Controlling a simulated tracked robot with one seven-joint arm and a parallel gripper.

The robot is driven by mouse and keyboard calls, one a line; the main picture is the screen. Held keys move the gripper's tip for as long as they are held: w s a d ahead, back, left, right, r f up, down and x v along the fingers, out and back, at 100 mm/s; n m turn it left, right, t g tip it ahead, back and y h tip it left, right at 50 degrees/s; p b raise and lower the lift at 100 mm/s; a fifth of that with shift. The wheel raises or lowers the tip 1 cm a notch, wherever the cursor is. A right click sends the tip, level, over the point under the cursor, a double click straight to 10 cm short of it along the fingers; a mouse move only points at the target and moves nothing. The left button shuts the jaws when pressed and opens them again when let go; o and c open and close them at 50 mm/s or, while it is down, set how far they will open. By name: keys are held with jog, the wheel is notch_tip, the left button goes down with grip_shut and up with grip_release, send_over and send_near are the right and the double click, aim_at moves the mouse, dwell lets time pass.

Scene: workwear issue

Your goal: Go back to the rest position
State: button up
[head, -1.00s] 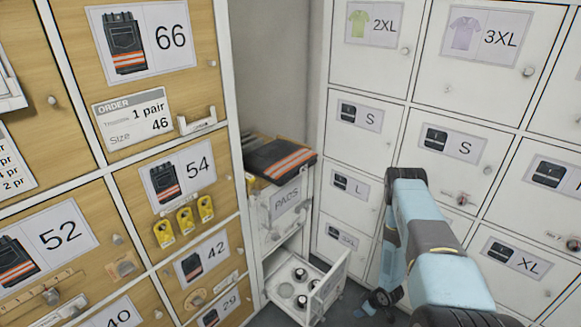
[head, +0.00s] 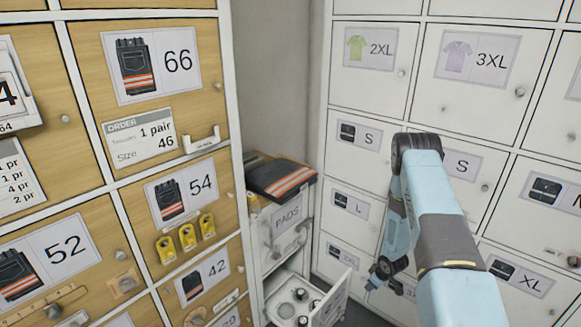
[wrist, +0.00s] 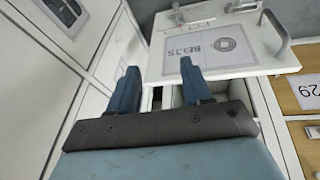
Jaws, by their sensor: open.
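My gripper (head: 385,278) hangs low at the end of my blue arm in the head view, in front of the white lockers and right of an open drawer (head: 325,300). In the wrist view my gripper (wrist: 158,78) has its two blue fingers spread apart, with nothing held between them. Beyond the fingertips is a drawer front labelled BELTS (wrist: 235,65). It appears to be the same open drawer, which holds several round white items with dark centres. The fingers seem clear of it, though the exact gap is hard to tell.
Wooden lockers (head: 150,195) fill the left and white lockers (head: 350,185) the right. Folded dark trousers with orange stripes (head: 280,178) lie on the narrow PADS cabinet (head: 272,245). A little grey floor (head: 355,316) shows beside the drawer.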

jog(key=w+r+m+h, duration=0.1)
jog(key=w+r, duration=0.1)
jog(key=r, duration=0.5)
jog(key=w+r, duration=0.3)
jog(key=r, duration=0.4)
jog(key=s+a+r+m+t+h, duration=0.1)
jog(key=s+r+m+h, duration=0.2)
jog(key=r, duration=2.9)
jog(key=s+a+r+m+y, duration=0.1)
jog(key=s+a+r+m, duration=0.15)
jog(key=s+r, duration=0.95)
jog(key=s+a+r+m+y, duration=0.1)
jog(key=s+a+r, duration=0.3)
jog(key=s+r, duration=0.75)
jog(key=s+a+m, duration=0.1)
jog(key=s+a, duration=0.2)
jog(key=s, duration=1.1)
jog(key=shift+r+t+y, duration=0.3)
jog(key=shift+r+t, duration=0.05)
jog(key=shift+t, duration=0.05)
jog(key=shift+w, duration=0.1)
